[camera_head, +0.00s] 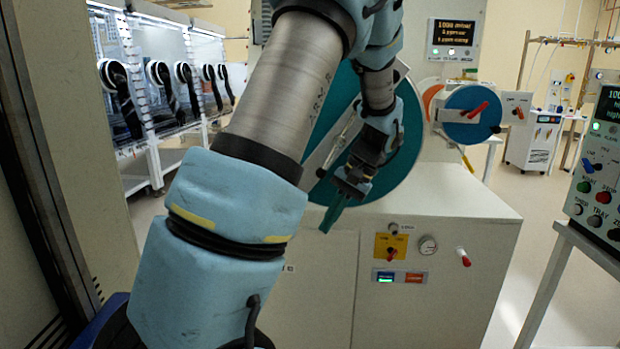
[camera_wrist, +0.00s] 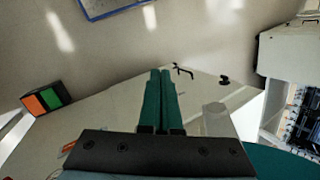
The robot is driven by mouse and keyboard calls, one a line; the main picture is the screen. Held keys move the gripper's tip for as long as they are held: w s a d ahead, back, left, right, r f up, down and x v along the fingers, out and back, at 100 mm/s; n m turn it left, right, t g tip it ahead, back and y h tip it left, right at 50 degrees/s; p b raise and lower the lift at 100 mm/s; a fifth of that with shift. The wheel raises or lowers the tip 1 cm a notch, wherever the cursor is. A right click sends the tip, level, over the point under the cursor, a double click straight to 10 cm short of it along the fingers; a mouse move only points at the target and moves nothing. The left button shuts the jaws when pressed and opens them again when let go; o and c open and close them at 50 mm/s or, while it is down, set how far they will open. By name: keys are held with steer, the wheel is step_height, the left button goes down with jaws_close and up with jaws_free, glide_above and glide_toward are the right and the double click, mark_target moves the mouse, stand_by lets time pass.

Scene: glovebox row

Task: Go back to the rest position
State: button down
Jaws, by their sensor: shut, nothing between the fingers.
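My gripper (camera_head: 334,212) shows in the head view in front of the large teal round door, with its green fingers pointing down and slightly left. It also shows in the wrist view (camera_wrist: 160,76), where the two green fingers lie side by side, shut, with nothing between them. My arm covers the left and middle of the head view. It hides part of the teal door (camera_head: 405,165) and the cabinet front behind it.
A white cabinet (camera_head: 440,210) carries the teal door, a small blue round door (camera_head: 470,108), a gauge (camera_head: 427,245) and a yellow switch plate (camera_head: 391,246). A control panel (camera_head: 600,165) stands at right. Gloveboxes with black gloves (camera_head: 165,85) line the left.

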steer(key=s+a+n+t+h, duration=0.2)
steer(key=s+a+h, duration=0.3)
steer(key=s+a, duration=0.6)
steer(key=shift+s+f+n+h, duration=0.35)
steer(key=shift+f+n+h, duration=0.1)
steer(key=shift+n, duration=0.35)
